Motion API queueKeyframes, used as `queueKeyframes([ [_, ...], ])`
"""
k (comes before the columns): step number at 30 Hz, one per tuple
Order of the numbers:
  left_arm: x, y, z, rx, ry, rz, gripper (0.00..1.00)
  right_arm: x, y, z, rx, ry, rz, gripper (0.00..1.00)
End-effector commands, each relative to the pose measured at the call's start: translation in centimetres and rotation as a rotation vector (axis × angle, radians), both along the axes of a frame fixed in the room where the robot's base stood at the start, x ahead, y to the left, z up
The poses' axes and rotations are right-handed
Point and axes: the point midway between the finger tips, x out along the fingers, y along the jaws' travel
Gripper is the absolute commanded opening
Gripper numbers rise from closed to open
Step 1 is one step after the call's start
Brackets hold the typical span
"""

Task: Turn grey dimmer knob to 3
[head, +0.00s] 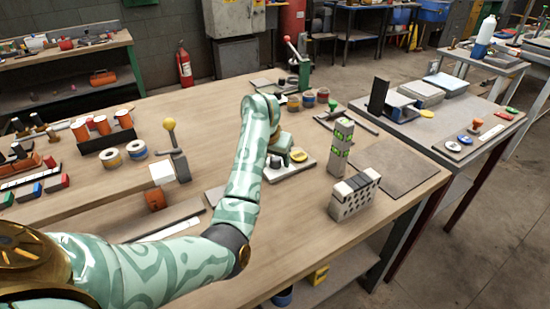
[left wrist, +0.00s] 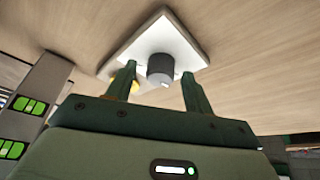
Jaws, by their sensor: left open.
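The grey dimmer knob (left wrist: 160,67) is a dark, round cylinder on a white plate (left wrist: 165,32) in the left wrist view. A small light mark shows low on its face. My left gripper (left wrist: 159,76) is open, its two fingers on either side of the knob's near side. I cannot tell whether they touch it. A yellow part (left wrist: 135,87) shows partly behind the left finger. In the head view the plate (head: 283,173) lies on the wooden bench, with a yellow round part (head: 300,156) on it. There my left gripper (head: 278,150) hangs over the plate. No scale number is readable.
A lever with a yellow ball (head: 169,124) stands left of my forearm. Tape rolls (head: 308,99) lie behind. Bare bench (head: 290,225) is in front.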

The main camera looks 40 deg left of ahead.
Motion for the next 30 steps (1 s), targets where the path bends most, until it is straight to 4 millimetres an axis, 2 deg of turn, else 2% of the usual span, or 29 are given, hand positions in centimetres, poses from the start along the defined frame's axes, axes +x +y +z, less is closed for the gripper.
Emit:
queueKeyframes([
  [1,0.0,0.0,0.03,0.0,0.0,0.0,0.52,0.01,0.0,0.01,0.0,0.0,0.0,0.0],
  [6,-0.01,-0.01,0.01,0.0,0.0,0.0,0.07,0.03,0.01,0.01,0.0,0.0,0.0,0.0],
  [20,0.01,-0.09,-0.09,-0.005,0.0,-0.081,0.07,-0.07,0.05,-0.26,0.0,0.002,0.0,0.0],
  [30,0.0,0.06,0.04,-0.007,-0.001,-0.352,0.07,-0.05,0.12,-0.27,0.002,0.002,0.0,0.0],
])
